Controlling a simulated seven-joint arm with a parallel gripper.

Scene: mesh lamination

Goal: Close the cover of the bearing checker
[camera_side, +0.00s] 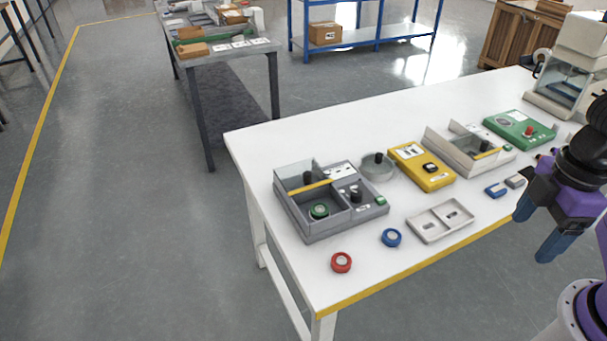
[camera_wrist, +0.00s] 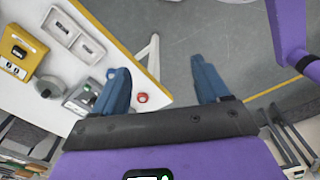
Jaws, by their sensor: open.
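The grey checker box (camera_side: 345,222) sits at the left end of the white table in the side view. A green ring part (camera_side: 319,211) lies in its open front compartment. A clear panel (camera_side: 293,172), which looks like the cover, stands up at the back left, with a yellow bar (camera_side: 311,187) near it; its exact angle is hard to tell. Part of the grey box (camera_wrist: 82,98) shows in the wrist view, partly hidden by a finger. My gripper (camera_side: 537,231) is open and empty, off the table's front edge at the right, far from the box. Its blue fingers (camera_wrist: 160,86) are spread in the wrist view.
A red ring (camera_side: 341,262), a blue ring (camera_side: 391,237) and a pale tray (camera_side: 413,226) lie along the front. A yellow device (camera_side: 432,179), a beige device with clear walls (camera_side: 463,160) and a green device (camera_side: 510,125) stand to the right. The table's left back is clear.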

